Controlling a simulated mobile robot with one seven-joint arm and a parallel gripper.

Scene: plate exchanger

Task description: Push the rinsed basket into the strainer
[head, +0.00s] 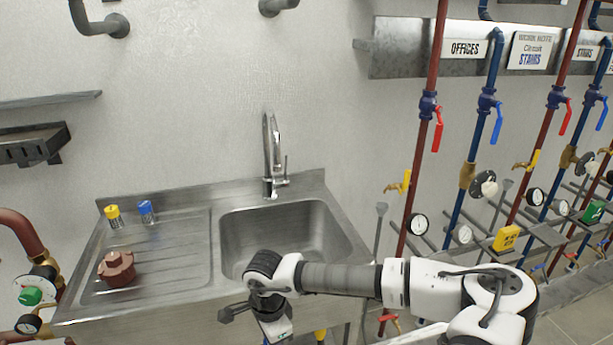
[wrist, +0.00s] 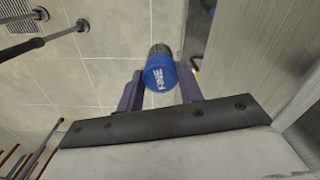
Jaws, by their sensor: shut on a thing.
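My gripper (wrist: 160,92) is shut on a short cylinder with a blue end marked FINE (wrist: 160,74), which looks like the basket. Its far part is dark grey, and the fingers press it from both sides. In the head view my gripper (head: 277,328) hangs low in front of the sink, at the bottom edge, and the held basket is hidden there. I cannot make out an open strainer body in either view. A brown-red cap-like part (head: 117,268) lies on the sink's drainboard.
The steel sink (head: 225,207) stands against the wall, with a tap (head: 270,160). A yellow-topped piece (head: 113,215) and a blue-topped piece (head: 146,211) stand on its drainboard. Red and blue pipes with valves and gauges (head: 417,224) crowd the right. Tiled floor (wrist: 100,75) shows beyond the held basket.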

